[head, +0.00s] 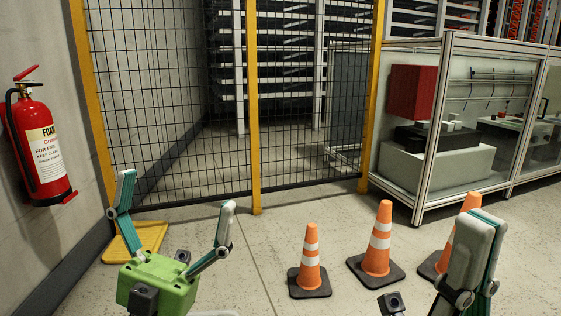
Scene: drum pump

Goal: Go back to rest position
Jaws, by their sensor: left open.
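My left gripper (177,192) is at the lower left, with its green body below and its two grey-and-teal fingers spread wide. Nothing is between the fingers. My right gripper (478,222) is at the lower right, partly cut off by the bottom edge. Its fingers overlap from this side, so I cannot tell how far apart they are. No drum or pump is in view.
Several orange-and-white cones, including one (378,240) in the middle, stand near my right gripper. A fire extinguisher (40,150) hangs on the left wall. A yellow-framed mesh fence (253,110) and a glazed machine cabinet (433,130) stand behind. Floor between the grippers is clear left of the cones.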

